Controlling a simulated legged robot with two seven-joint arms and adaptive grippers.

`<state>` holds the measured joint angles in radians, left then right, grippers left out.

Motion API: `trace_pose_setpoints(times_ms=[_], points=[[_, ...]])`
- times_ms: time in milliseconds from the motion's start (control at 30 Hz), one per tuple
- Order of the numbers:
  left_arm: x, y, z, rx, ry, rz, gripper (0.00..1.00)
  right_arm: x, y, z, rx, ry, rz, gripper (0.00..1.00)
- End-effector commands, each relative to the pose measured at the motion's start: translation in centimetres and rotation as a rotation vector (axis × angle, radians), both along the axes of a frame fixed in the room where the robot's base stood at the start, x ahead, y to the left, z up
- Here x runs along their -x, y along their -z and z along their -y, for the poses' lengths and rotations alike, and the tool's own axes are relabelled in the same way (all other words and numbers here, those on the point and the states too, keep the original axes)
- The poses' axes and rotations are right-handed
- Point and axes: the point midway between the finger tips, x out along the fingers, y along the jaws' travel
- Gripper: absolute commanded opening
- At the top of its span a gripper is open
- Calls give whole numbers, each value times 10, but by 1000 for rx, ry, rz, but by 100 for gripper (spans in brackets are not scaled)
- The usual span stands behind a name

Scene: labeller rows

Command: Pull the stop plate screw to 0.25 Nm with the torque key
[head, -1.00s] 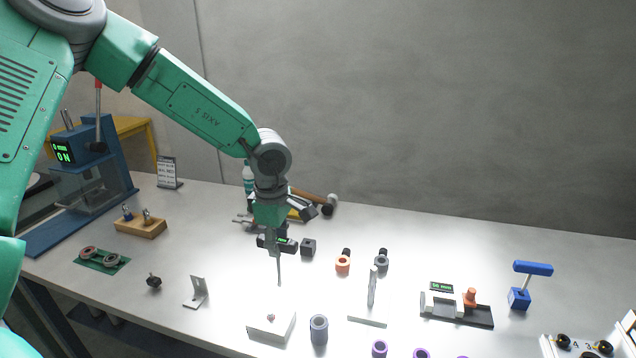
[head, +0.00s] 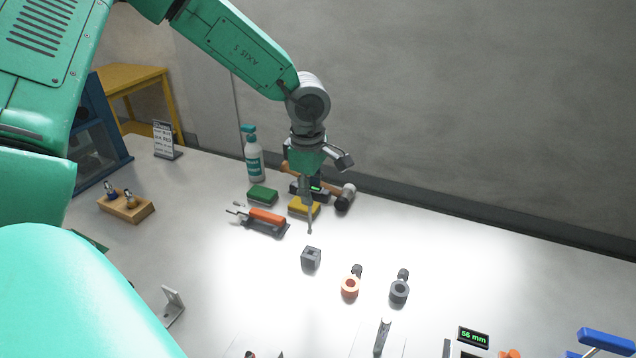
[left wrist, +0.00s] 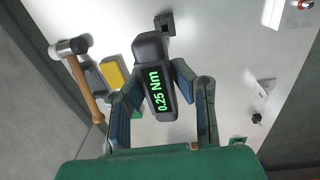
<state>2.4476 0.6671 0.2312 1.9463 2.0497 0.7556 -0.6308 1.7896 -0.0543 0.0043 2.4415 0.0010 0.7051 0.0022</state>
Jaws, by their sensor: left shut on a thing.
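My left gripper (head: 308,190) is shut on the torque key, whose dark body (left wrist: 158,80) shows between the fingers in the left wrist view. Its green display reads 0.25 Nm. In the head view the key's thin shaft (head: 309,218) points down, and its tip appears clear of the bench, behind a dark square block (head: 311,258). The stop plate and its screw cannot be made out for certain; a small dark and red part (head: 250,354) is cut off at the bottom edge. My right gripper is not in view.
The right rear bench is clear.

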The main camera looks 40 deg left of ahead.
Motion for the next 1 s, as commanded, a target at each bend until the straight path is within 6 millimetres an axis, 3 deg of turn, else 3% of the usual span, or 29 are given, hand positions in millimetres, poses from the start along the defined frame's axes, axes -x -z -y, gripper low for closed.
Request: trace_pose_setpoints(times_ms=[367, 1000], points=[[-4, 4, -1, -6, 2, 29, 0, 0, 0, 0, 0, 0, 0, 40], [-5, 58, -1, -7, -1, 35, 0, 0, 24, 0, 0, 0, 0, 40]])
